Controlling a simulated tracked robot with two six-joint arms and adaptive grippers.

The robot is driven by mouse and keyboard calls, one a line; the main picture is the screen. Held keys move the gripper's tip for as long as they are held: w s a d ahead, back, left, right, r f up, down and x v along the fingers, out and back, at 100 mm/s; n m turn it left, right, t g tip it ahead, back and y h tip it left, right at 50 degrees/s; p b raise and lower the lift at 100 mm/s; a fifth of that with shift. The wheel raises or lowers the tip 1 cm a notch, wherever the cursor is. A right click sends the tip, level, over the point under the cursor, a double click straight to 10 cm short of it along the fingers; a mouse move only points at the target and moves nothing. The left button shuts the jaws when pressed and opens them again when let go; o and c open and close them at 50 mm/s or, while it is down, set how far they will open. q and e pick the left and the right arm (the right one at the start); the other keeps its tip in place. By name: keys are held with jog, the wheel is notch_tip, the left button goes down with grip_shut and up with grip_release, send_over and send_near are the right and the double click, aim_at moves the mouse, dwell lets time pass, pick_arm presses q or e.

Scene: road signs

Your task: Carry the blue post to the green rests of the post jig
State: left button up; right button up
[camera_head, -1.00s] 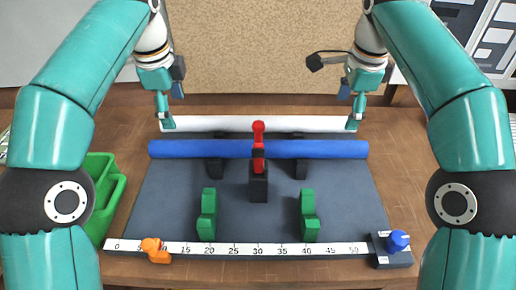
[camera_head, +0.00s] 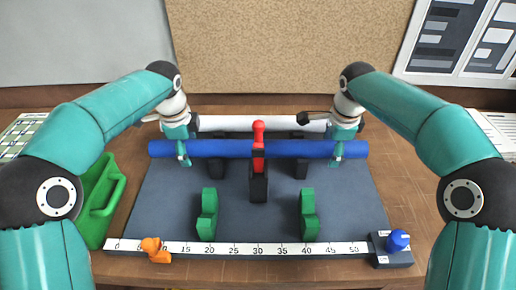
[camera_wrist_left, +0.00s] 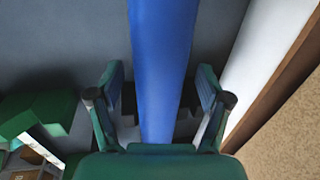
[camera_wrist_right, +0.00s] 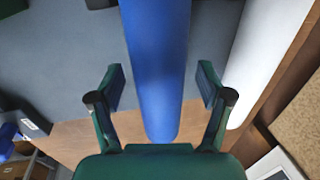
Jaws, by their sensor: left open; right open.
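The blue post (camera_head: 225,148) lies level across the back of the dark jig board, behind the red clamp (camera_head: 258,143). Two green rests (camera_head: 207,215) (camera_head: 308,215) stand nearer the front of the jig. My left gripper (camera_head: 183,155) is open at the post's left part. In the left wrist view the post (camera_wrist_left: 160,60) runs between its spread fingers (camera_wrist_left: 160,95). My right gripper (camera_head: 337,155) is open at the post's right part. In the right wrist view the post (camera_wrist_right: 155,60) lies between its fingers (camera_wrist_right: 160,95), with its end showing.
A white post (camera_head: 260,123) lies behind the blue one. A ruler strip (camera_head: 220,248) runs along the front, with an orange slider (camera_head: 154,249) at left and a blue knob (camera_head: 398,240) at right. A green bin (camera_head: 98,205) stands left of the board.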

pick_arm(q)
jog(key=c, duration=1.5)
pick_arm(e)
jog(key=c, duration=1.5)
